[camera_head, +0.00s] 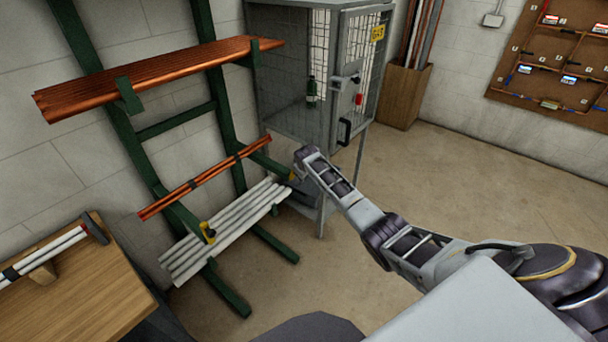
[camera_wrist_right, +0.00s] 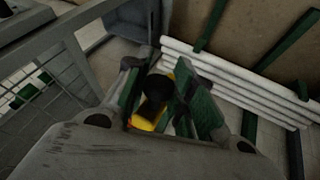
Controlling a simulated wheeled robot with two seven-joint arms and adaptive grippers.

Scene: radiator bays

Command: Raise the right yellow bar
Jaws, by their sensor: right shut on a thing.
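The right yellow bar (camera_wrist_right: 143,124) is at the end of a green rack arm, with a black part in its middle, seen between my fingers in the right wrist view. My right gripper (camera_wrist_right: 160,92) is shut on it. In the head view my right gripper (camera_head: 291,187) is at the right end of the lower rack arms and mostly hides this bar. A second yellow bar (camera_head: 208,233), the left one, stands upright at the end of the other green arm, with nothing touching it. My left gripper is not in view.
The green rack (camera_head: 125,135) holds copper pipes (camera_head: 165,72) above, thinner copper pipes (camera_head: 205,178) lower, and white pipes (camera_head: 225,230) at the bottom. A wire cage cabinet (camera_head: 292,65) stands close behind my right gripper. A wooden bench (camera_head: 85,290) is at left. Floor at right is clear.

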